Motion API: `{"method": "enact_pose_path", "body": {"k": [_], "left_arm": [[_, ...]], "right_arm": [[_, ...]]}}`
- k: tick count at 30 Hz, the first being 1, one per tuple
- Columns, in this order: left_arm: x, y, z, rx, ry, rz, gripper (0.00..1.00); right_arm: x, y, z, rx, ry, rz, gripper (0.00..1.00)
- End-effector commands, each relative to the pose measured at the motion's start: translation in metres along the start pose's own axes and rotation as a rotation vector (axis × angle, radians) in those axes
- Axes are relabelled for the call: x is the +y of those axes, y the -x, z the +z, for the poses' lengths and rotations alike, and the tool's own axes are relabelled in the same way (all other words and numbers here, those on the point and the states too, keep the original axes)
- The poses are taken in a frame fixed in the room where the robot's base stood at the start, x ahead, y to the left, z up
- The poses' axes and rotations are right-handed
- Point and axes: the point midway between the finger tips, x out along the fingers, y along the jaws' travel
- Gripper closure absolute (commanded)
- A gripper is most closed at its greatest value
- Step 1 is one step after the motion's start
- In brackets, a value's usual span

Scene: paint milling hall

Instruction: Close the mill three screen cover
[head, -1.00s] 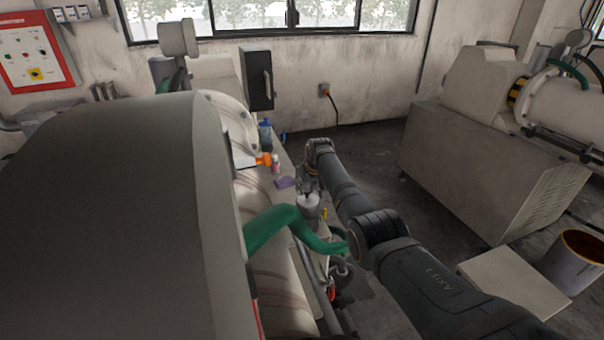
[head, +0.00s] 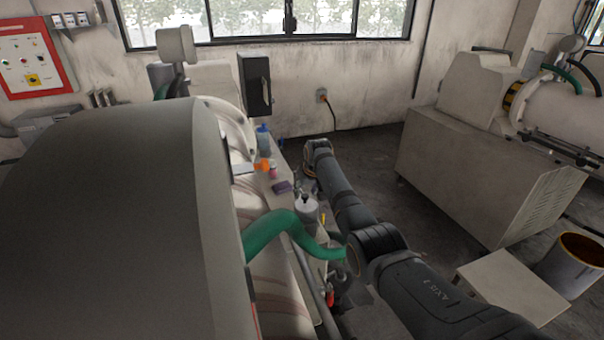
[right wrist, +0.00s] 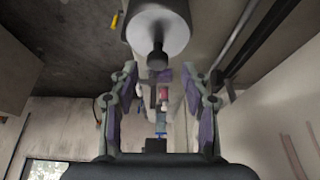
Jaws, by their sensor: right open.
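A pale round part with a black knob (head: 307,211) sits on the near machine, beyond the green hose. It may be the mill three screen cover; I cannot tell for sure, nor whether it is closed. In the right wrist view the same kind of pale cylinder with a black knob (right wrist: 158,28) is at the top centre, in front of my fingers. My right gripper (right wrist: 160,76) is open, one finger on each side, with nothing between them. In the head view it is small and partly hidden, close to the knobbed part. My left gripper is not in view.
A large grey rounded housing (head: 120,220) fills the left. A green hose (head: 280,228) crosses near the knobbed part.

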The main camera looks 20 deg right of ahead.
Motion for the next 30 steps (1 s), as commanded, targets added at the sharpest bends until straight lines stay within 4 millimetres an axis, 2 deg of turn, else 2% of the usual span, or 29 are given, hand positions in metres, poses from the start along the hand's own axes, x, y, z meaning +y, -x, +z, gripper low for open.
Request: {"method": "enact_pose_path", "body": {"k": [9, 13, 18, 30], "left_arm": [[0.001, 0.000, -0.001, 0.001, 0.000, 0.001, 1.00], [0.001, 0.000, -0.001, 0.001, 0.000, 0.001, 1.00], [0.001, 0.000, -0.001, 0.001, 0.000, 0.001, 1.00], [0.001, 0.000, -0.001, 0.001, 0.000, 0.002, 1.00]], "right_arm": [[-0.002, 0.072, 0.001, 0.004, 0.002, 0.001, 0.53], [-0.003, 0.094, 0.001, 0.004, 0.002, 0.001, 0.53], [-0.003, 0.105, 0.001, 0.002, 0.002, 0.000, 0.53], [-0.003, 0.105, 0.001, 0.002, 0.002, 0.000, 0.53]]}}
